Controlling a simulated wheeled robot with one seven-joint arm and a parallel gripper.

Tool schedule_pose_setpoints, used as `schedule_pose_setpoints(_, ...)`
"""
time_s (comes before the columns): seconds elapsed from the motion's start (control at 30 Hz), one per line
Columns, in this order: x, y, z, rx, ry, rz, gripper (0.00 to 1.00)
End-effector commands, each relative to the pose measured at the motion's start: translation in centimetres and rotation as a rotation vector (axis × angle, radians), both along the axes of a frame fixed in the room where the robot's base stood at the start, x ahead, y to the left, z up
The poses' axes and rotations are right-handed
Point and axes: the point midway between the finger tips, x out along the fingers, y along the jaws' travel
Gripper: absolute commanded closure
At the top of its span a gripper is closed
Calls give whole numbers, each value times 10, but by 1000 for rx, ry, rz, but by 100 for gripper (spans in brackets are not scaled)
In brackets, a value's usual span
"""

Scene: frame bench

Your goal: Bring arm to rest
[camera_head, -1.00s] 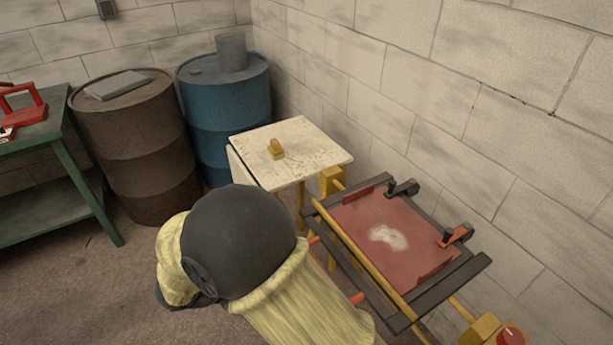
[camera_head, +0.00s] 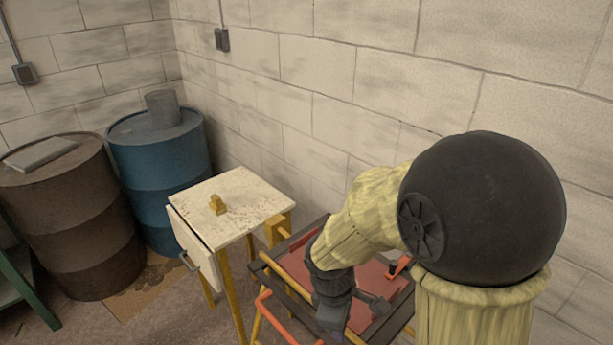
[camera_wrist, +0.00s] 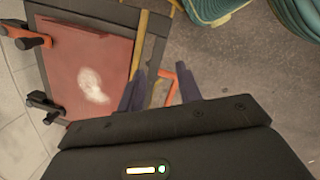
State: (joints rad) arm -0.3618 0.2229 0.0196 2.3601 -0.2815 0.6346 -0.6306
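My arm is raised and bent on the right of the head view, its dark round joint high and its forearm sloping down left. My gripper (camera_head: 335,322) hangs over the frame bench (camera_head: 300,312) in the head view. In the wrist view my gripper (camera_wrist: 160,85) shows two dark fingers spread apart with nothing held between them. The bench's red panel (camera_wrist: 88,70) with a white patch lies left of the fingers. An orange bar (camera_wrist: 172,82) shows beyond the gap. My arm hides part of the bench in the head view.
Blue (camera_head: 160,175) and brown (camera_head: 70,220) drums stand further left. A block wall (camera_head: 330,70) runs close behind. Teal coils (camera_wrist: 290,12) lie on the floor in the wrist view.

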Motion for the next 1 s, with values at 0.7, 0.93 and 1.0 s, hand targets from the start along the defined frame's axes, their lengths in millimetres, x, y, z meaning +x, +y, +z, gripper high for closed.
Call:
schedule_pose_setpoints(0.7,-11,-84,38,297,-301,-1226,65)
schedule_pose_setpoints(0.93,-11,-84,38,296,-300,-1223,65)
schedule_pose_setpoints(1.0,-11,-83,38,296,-300,-1223,65)
